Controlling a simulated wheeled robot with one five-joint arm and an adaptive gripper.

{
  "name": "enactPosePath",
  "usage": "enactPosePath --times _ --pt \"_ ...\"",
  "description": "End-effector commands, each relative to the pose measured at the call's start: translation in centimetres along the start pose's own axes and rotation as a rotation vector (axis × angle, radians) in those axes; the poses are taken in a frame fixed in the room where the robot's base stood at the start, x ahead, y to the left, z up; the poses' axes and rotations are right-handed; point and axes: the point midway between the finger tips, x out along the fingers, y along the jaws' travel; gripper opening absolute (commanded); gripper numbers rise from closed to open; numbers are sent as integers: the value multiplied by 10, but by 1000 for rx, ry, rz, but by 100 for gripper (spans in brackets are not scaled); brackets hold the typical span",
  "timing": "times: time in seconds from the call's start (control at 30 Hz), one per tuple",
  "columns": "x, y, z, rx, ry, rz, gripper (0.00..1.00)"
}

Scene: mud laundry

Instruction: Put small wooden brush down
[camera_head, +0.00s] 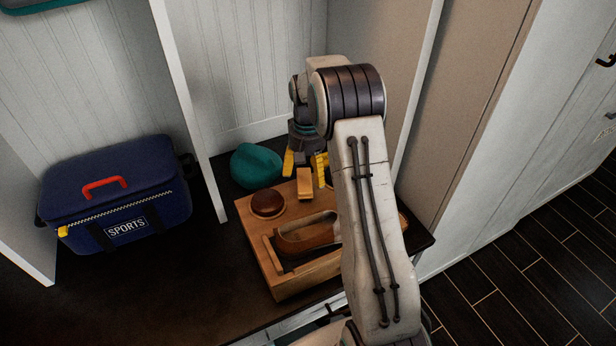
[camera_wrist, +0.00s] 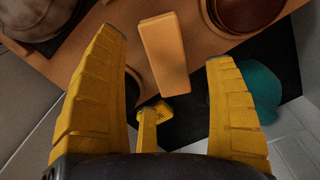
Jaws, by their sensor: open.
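The small wooden brush (camera_head: 305,185) is a plain light-wood block at the back edge of a wooden box top (camera_head: 296,283). In the wrist view the brush (camera_wrist: 164,55) shows beyond and between the fingertips, its near end reaching past the box edge. My gripper (camera_head: 305,164) is open above and behind the brush, with yellow fingers pointing down. In the wrist view my gripper (camera_wrist: 168,50) has its fingers wide apart, with clear gaps to the brush on both sides. The brush's underside is hidden.
A round brown tin (camera_head: 268,202) and a brown shoe (camera_head: 305,237) are on the box, close to the brush. A teal rounded item (camera_head: 256,167) lies behind it. A blue sports bag (camera_head: 115,195) stands at left on the dark bench (camera_head: 140,285). A white divider (camera_head: 190,110) rises between.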

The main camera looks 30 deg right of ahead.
Motion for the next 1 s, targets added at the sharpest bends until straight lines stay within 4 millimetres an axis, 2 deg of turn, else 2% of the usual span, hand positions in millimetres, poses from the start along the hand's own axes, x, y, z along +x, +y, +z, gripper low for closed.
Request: enactPosePath --times 0.03,0.3,0.67,0.77,0.87,1.0 --pt "-16 0 0 0 1 0 78" --pt "-57 -1 0 0 0 0 78" --pt "-88 -3 6 -10 6 -1 78" --pt "-104 -7 20 -32 19 -2 78" --pt "-125 -12 45 -68 42 -6 78" --pt "-154 -18 93 -132 80 -11 78"
